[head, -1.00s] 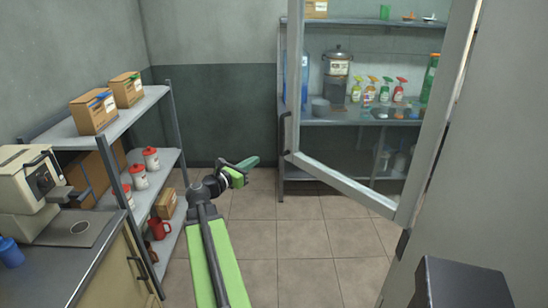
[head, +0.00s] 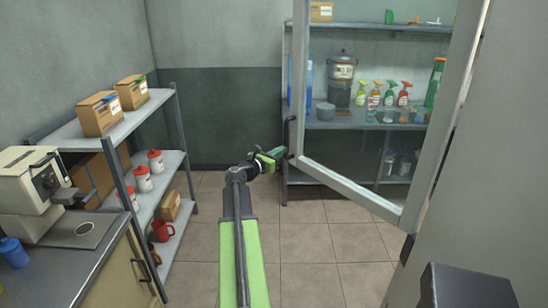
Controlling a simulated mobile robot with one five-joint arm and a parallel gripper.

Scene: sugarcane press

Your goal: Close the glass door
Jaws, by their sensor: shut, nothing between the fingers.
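The glass door (head: 372,200) has a pale frame and stands ajar on the right, its hinged side by the right wall and its free edge toward the middle. A dark handle (head: 287,128) sits on that free edge. My gripper (head: 282,152), green and dark, is at the end of my outstretched arm, just left of the door's free edge and a little below the handle. It is shut and empty. I cannot tell whether its tip touches the door.
Behind the glass, a shelf rack (head: 350,122) holds spray bottles and a lidded container. On the left are a shelf (head: 118,118) with boxes and red-lidded jars, and a counter (head: 70,268) with a beige machine (head: 30,190). The tiled floor (head: 310,245) between is clear.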

